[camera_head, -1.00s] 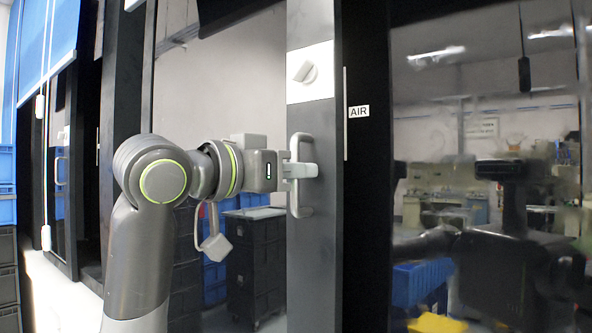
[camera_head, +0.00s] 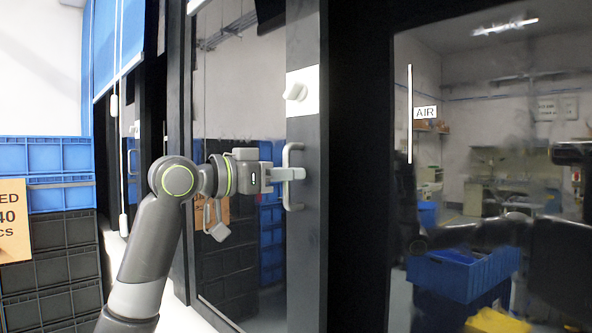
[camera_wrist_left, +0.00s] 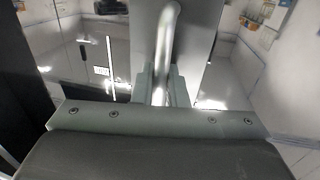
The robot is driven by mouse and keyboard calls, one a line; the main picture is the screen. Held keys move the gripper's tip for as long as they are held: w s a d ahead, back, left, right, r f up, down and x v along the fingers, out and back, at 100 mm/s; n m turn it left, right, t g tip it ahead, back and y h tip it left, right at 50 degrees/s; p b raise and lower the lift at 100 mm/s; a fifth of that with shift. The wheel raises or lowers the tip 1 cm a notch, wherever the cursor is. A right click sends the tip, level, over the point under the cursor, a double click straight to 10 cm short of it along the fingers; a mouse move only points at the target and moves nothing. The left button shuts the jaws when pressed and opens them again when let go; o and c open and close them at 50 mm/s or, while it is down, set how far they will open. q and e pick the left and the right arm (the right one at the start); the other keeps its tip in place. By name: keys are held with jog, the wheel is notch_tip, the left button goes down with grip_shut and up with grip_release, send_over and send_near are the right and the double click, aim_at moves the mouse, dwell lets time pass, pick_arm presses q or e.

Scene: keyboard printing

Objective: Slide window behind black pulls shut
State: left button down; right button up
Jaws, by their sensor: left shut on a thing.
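A tall sliding window panel with a dark frame (camera_head: 305,240) and glass stands in the middle of the head view. My left gripper (camera_head: 297,174) is shut on the handle at mid-height. In the left wrist view the handle (camera_wrist_left: 167,35) runs between the two fingers (camera_wrist_left: 159,88). White cord pulls (camera_head: 114,105) hang by a blue blind (camera_head: 118,45) at the left. I cannot make out black pulls. My right gripper is not in view.
Stacked blue and black crates (camera_head: 48,235) stand at the left with an orange label (camera_head: 14,222). A dark post (camera_head: 355,200) stands right of the panel, beside a dark glass pane with an "AIR" label (camera_head: 425,112) and reflections of the room.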

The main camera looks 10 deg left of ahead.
pick_arm(q)
jog(key=shift+a+r, duration=0.1)
jog(key=shift+r, duration=0.05)
jog(key=c, duration=1.7)
grip_release()
jog(key=shift+w, duration=0.1)
jog(key=shift+o, duration=0.7)
jog(key=shift+w+a, duration=0.1)
jog(key=shift+a, duration=0.1)
jog(key=b+v, duration=0.7)
jog(key=v, duration=1)
jog(key=shift+a, duration=0.15)
